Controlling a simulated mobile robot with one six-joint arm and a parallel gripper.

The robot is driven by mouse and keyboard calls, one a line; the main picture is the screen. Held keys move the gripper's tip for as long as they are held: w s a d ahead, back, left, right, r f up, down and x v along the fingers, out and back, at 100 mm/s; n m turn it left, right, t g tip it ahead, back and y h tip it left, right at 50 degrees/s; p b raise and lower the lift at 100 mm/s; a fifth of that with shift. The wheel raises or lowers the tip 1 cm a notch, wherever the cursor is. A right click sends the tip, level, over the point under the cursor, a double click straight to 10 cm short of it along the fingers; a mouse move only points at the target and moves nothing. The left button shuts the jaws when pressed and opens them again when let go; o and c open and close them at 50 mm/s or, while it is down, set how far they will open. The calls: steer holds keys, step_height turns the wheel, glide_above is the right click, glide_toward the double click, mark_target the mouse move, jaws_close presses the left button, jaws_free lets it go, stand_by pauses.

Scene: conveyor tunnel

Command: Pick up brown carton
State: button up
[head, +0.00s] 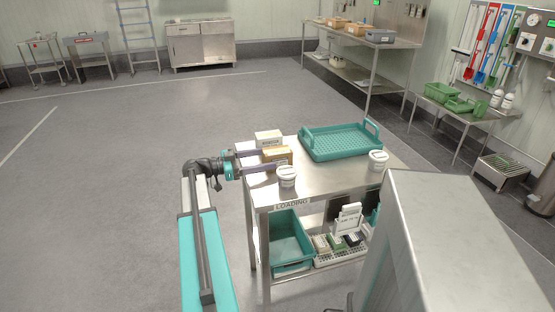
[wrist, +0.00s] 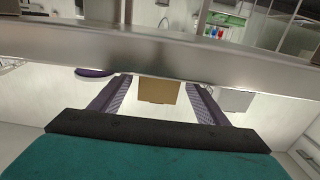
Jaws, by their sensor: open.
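The brown carton (head: 279,154) stands on the steel table near its left edge. It also shows in the wrist view (wrist: 158,91), between my two purple fingers with a gap on each side. My gripper (head: 266,160) is open and level at the table's left side, its fingers pointing right at the carton. The near finger overlaps the carton's lower front in the head view. How far the fingertips reach along the carton's sides is hard to tell.
A white carton (head: 268,138) stands just behind the brown one, and a white tub (head: 287,177) just in front. A teal tray (head: 345,153) and another tub (head: 378,161) stand farther right. The floor at left is clear.

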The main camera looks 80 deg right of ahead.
mark_target(277, 156)
steer(key=shift+s, duration=0.1)
steer(key=shift+p+x, duration=0.7)
steer(key=shift+x, duration=1.85)
steer(key=c, duration=1.3)
steer(key=shift+r, duration=0.15)
steer(key=shift+r+b, duration=0.65)
steer(key=shift+r, duration=4.25)
